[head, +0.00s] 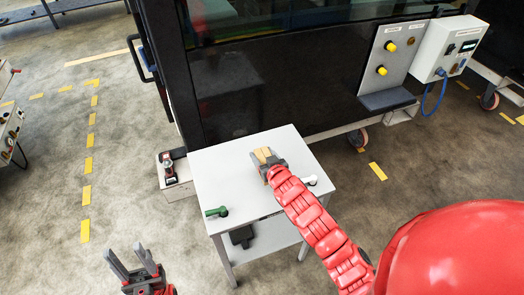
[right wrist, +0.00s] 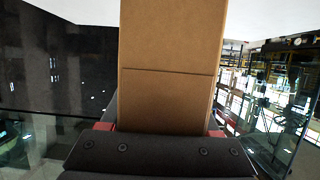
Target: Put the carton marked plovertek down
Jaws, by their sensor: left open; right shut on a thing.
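A small brown carton (head: 262,154) is held in my right gripper (head: 268,163), over the white table top (head: 225,165) in the head view. In the right wrist view the carton (right wrist: 170,65) fills the middle, with plain cardboard and one seam across it. No marking is readable on it. I cannot tell whether its underside touches the table top. My right gripper is shut on it, and the gripper's dark body (right wrist: 160,155) shows at the bottom of that view. My left gripper (head: 126,252) is open and empty, low at the left, apart from the table.
A green-handled item (head: 216,211) lies at the table's front left and a white-handled one (head: 311,180) at its right edge. A dark object (head: 242,236) sits on the lower shelf. A dark machine panel (head: 290,85) stands behind.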

